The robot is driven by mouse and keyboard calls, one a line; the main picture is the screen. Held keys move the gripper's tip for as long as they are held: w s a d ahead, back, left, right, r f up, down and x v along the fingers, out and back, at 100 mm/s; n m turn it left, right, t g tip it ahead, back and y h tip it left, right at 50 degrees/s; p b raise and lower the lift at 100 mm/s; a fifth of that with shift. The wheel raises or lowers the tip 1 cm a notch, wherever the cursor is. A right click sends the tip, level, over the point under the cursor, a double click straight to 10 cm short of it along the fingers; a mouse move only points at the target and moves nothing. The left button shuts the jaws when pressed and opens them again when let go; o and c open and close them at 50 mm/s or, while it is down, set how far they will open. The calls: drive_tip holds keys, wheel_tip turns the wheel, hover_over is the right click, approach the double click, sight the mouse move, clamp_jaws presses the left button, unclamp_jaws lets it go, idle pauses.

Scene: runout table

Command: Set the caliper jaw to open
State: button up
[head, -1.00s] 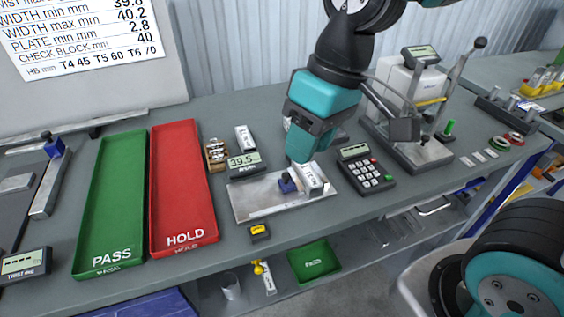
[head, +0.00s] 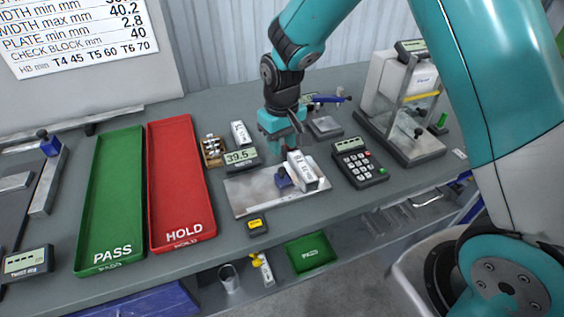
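A metal plate (head: 250,196) lies on the bench with a small blue-topped slide (head: 283,177) on it, likely the caliper jaw. The slide is close against a pale lettered block (head: 302,170); I cannot tell whether they touch. A readout (head: 239,156) behind the plate shows 39.5. My gripper (head: 283,149) points down just behind the block and slide, near the plate's back edge. Its fingertips are small and partly hidden, so I cannot tell whether it is open.
A green PASS tray (head: 111,200) and a red HOLD tray (head: 177,185) lie to the left. A keypad (head: 361,164) stands right of the plate, with a lever press (head: 400,130) behind it. A small yellow-faced device (head: 257,226) sits at the front edge.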

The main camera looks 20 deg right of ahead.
sight(282, 169)
wheel_tip(282, 169, down, 8)
drive_tip(key=shift+r+p, duration=0.1)
drive_tip(key=shift+p, duration=0.6)
clamp_jaws()
